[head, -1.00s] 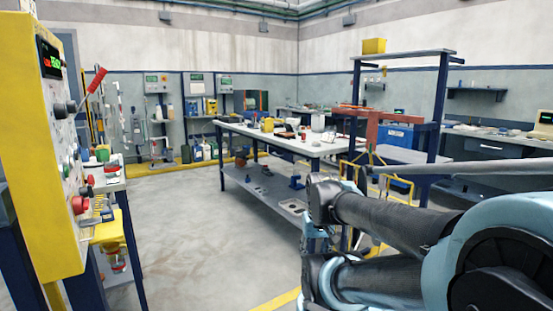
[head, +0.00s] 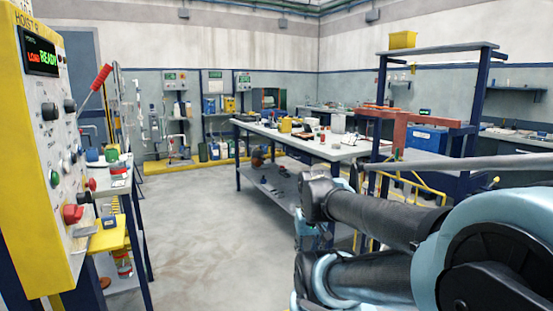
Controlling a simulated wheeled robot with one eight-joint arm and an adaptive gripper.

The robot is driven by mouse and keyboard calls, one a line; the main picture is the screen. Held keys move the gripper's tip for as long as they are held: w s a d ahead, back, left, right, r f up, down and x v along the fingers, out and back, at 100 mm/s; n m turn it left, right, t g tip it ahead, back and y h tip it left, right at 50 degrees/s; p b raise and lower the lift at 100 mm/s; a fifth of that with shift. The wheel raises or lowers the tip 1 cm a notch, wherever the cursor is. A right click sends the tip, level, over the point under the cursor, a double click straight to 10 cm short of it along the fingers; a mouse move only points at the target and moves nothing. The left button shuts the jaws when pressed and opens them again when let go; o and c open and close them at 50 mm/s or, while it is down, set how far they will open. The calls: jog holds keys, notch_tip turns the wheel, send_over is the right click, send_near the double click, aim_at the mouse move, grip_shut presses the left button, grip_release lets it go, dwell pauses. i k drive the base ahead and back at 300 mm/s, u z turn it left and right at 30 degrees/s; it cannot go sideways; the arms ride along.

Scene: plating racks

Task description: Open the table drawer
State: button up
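A long work table (head: 335,152) with a pale top and dark blue legs stands mid-room, with a lower shelf (head: 268,187). I make out no drawer on the side facing me. A bench (head: 519,136) runs along the right wall; its front is mostly cut off or hidden, so no drawer is clear there. My folded arm fills the lower right and covers the near right end of the work table. My gripper does not show, so its opening cannot be seen.
A yellow control panel (head: 45,190) stands close on the left, beside a small cluttered bench (head: 112,185). A blue-posted rack (head: 478,85) with a red beam (head: 430,122) stands at right. Bare floor (head: 200,235) lies between the panel and the work table.

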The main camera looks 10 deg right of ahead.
aim_at(309, 160)
jog(key=u, duration=0.45)
jog(key=i, duration=1.7)
jog(key=u, duration=0.1)
